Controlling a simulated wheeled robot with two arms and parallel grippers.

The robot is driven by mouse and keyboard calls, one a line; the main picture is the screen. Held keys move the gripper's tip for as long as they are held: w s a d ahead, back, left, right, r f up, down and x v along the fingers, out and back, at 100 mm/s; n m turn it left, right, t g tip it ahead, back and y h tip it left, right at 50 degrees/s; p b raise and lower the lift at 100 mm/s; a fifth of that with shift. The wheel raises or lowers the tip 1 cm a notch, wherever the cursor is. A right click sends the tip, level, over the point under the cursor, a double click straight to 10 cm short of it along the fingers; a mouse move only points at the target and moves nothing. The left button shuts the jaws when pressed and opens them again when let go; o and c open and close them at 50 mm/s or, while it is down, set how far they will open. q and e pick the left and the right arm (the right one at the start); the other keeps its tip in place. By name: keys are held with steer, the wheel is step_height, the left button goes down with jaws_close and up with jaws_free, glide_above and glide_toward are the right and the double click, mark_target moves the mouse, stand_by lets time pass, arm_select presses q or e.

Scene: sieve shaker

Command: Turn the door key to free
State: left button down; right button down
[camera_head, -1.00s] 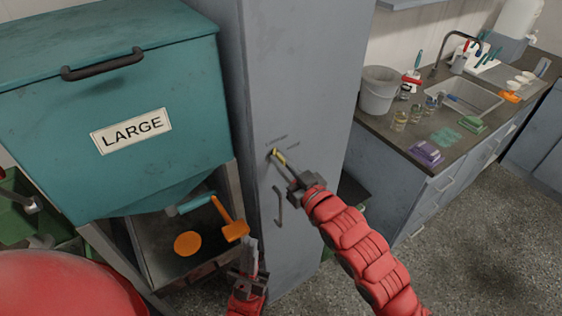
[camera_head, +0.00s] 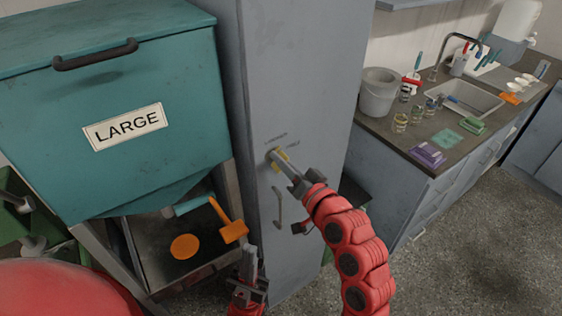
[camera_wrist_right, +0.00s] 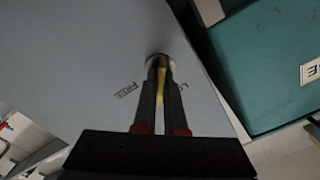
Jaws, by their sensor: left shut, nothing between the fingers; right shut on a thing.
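The door key (camera_head: 281,157) is yellow and sits in a round lock on the grey cabinet door (camera_head: 297,98). My right gripper (camera_head: 283,165) is shut on the key. In the right wrist view its two dark fingers (camera_wrist_right: 163,85) reach the round lock (camera_wrist_right: 158,61), with the yellow key (camera_wrist_right: 161,80) between them. Lettering is printed on either side of the lock; in the wrist view one word reads FREE (camera_wrist_right: 126,90), and the other is partly hidden by a finger. My left gripper (camera_head: 249,258) is shut and empty, low in front of the cabinet.
A grey door handle (camera_head: 278,207) is below the lock. A teal bin labelled LARGE (camera_head: 100,165) stands left, with an orange scoop (camera_head: 233,229) beneath it. A counter with a bucket (camera_head: 378,93), jars and a sink (camera_head: 472,98) is at right.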

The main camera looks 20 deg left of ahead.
steer(key=m+p, duration=0.1)
steer(key=m, duration=0.3)
steer(key=shift+w+m, duration=0.1)
steer(key=shift+m, duration=0.2)
steer(key=m+p, duration=0.2)
steer(key=m, duration=0.3)
steer(key=shift+f, duration=0.1)
steer(key=shift+m, duration=0.3)
steer(key=c, duration=1)
jaws_free()
steer(key=shift+f, duration=0.1)
steer(key=shift+d, duration=0.15)
